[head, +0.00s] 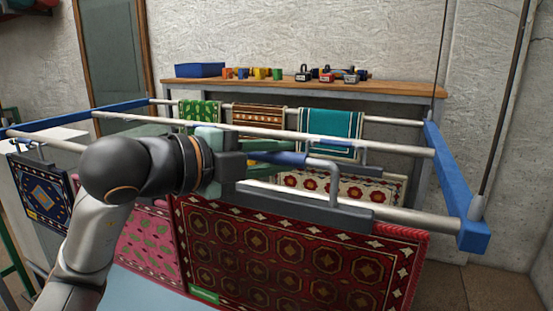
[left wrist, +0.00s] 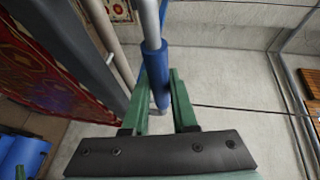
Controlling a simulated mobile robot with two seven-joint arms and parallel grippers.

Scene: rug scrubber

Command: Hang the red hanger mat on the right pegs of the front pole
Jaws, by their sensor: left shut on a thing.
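The red hanger mat (head: 300,250), patterned with octagons, hangs from a dark hanger bar (head: 310,206) with a grey handle post and blue grip (head: 283,158). My left gripper (head: 248,160) is shut on the blue grip, which shows between the green fingers in the left wrist view (left wrist: 157,75). The front pole (head: 420,217) runs just behind and above the hanger bar and ends in the blue frame at the right. I cannot tell whether the hanger rests on pegs; the pegs are not clear. The mat (left wrist: 45,55) is at the left of the wrist view. My right gripper is not in view.
A pink mat (head: 148,245) is beside the red one and a blue mat (head: 42,190) hangs far left. Green, brown and teal (head: 331,128) mats hang on poles behind. A blue side beam (head: 450,180) bounds the rack at right. A workbench (head: 400,86) stands behind.

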